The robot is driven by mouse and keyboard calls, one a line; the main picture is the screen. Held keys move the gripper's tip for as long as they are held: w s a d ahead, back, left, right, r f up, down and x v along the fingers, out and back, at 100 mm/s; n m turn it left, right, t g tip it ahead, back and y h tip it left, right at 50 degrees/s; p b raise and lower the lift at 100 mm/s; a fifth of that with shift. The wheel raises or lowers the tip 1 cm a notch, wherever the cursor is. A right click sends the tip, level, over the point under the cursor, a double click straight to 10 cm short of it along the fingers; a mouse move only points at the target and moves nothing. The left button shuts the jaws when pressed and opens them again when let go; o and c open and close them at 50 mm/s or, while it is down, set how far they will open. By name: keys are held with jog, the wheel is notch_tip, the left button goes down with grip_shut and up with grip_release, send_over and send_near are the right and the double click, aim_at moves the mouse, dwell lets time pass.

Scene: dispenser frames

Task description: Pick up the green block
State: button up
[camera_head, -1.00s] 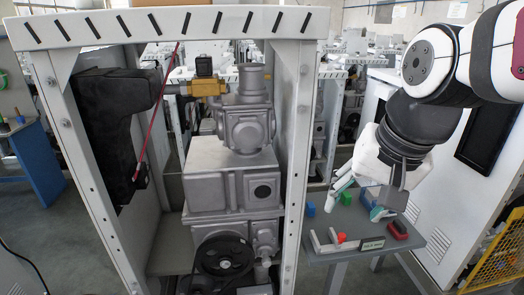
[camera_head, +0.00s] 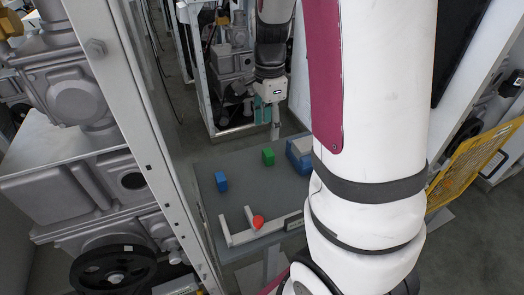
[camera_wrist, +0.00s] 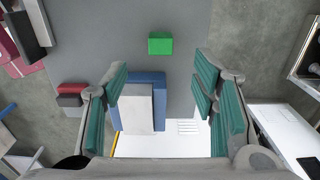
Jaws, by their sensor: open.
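The green block (camera_head: 268,156) sits on the grey table (camera_head: 205,165), near its far edge in the head view. The wrist view also shows the green block (camera_wrist: 160,43), beyond the fingertips and between their left and right sides. My gripper (camera_head: 268,115) is above and behind the block in the head view, with teal finger pads. In the wrist view my gripper (camera_wrist: 160,76) has its fingers wide apart, with nothing held between them. The block is clear of the fingers and fully visible in the wrist view.
A blue block (camera_head: 221,181) lies left of the green one. A blue and grey box (camera_head: 300,153) stands close on its right. A metal frame post (camera_head: 135,120) stands left of the table.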

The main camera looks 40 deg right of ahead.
aim_at(268, 152)
notch_tip(268, 152, down, 11)
jog(key=shift+d+f, duration=0.1)
grip_shut()
dwell(0.6)
